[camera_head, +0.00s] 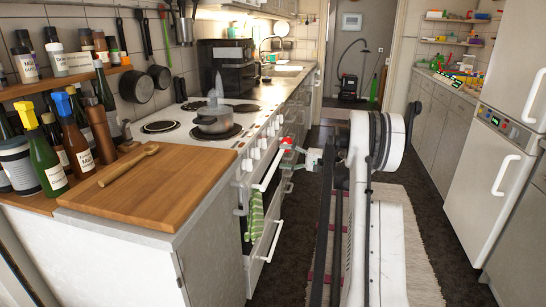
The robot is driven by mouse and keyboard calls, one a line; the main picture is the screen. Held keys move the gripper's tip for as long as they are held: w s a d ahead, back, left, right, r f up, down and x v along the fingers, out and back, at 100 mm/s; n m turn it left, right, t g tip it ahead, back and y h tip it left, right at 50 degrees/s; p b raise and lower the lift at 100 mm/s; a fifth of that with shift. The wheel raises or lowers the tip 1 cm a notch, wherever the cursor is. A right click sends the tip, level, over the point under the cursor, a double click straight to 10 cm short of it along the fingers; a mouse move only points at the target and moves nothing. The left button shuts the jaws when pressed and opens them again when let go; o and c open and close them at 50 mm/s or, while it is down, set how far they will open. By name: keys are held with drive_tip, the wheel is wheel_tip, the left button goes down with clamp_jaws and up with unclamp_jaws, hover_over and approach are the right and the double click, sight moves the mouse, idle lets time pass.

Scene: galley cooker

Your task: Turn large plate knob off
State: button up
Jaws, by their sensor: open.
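The white cooker (190,145) stands in the counter row at left, with a column of white knobs (256,153) along its front panel. Which of them is the large plate knob, and how it is turned, is too small to tell. A lidded pot (214,120) with steam above it sits on one of the dark hot plates (160,127). My gripper (285,153) is open, just right of the cooker's front panel, near the upper knobs. It looks empty. Whether it touches a knob cannot be told from this angle.
A white oven handle (271,241) and a green striped towel (254,216) are on the cooker front below. A wooden board (150,185) with a spoon (128,166) and several bottles (70,135) fill the near left. The aisle floor (400,175) is open to the right.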

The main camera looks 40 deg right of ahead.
drive_tip(key=shift+v, duration=1.2)
